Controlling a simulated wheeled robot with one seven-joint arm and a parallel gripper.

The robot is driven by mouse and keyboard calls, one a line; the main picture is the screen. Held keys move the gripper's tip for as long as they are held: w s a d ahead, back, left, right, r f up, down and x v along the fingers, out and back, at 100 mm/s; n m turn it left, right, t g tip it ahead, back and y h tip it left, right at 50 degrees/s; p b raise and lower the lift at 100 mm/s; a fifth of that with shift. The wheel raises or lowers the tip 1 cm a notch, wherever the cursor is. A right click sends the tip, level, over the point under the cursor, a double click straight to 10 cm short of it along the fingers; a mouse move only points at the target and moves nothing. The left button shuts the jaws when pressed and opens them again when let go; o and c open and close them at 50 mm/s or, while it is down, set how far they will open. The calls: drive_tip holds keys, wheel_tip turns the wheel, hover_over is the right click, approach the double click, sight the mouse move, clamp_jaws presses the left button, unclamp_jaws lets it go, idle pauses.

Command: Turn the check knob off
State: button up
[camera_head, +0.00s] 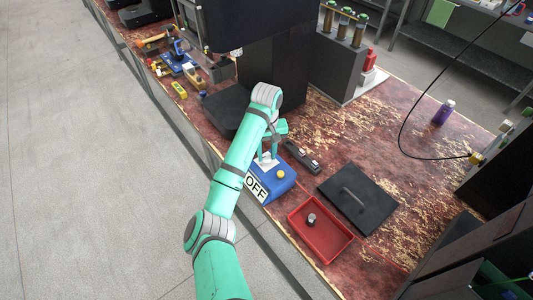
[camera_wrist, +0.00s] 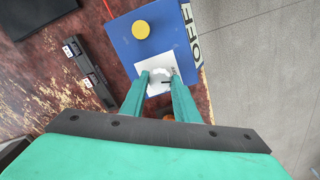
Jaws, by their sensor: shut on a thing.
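A blue control box (camera_head: 283,184) stands on the worn red bench, with an "OFF" label on its side. It also shows in the wrist view (camera_wrist: 122,38), with a yellow round button (camera_wrist: 141,29) and a white plate (camera_wrist: 181,51) on its top. The check knob (camera_wrist: 160,74), pale and round, sits on the white plate. My gripper (camera_wrist: 159,82) comes down over the plate, its two teal fingers on either side of the knob and shut on it. In the head view my gripper (camera_head: 267,157) hides most of the knob. The knob's pointer direction is hard to tell.
A dark bar with small light switches (camera_head: 301,156) lies beside the box. A purple bottle (camera_head: 443,112) stands farther back. Dark machinery rises behind.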

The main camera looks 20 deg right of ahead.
sight(267, 157)
drive_tip(key=shift+n, duration=1.6)
drive_tip(key=o, duration=1)
drive_tip(key=shift+r, duration=0.1)
wheel_tip(267, 157, up, 11)
drive_tip(key=shift+f, duration=0.15)
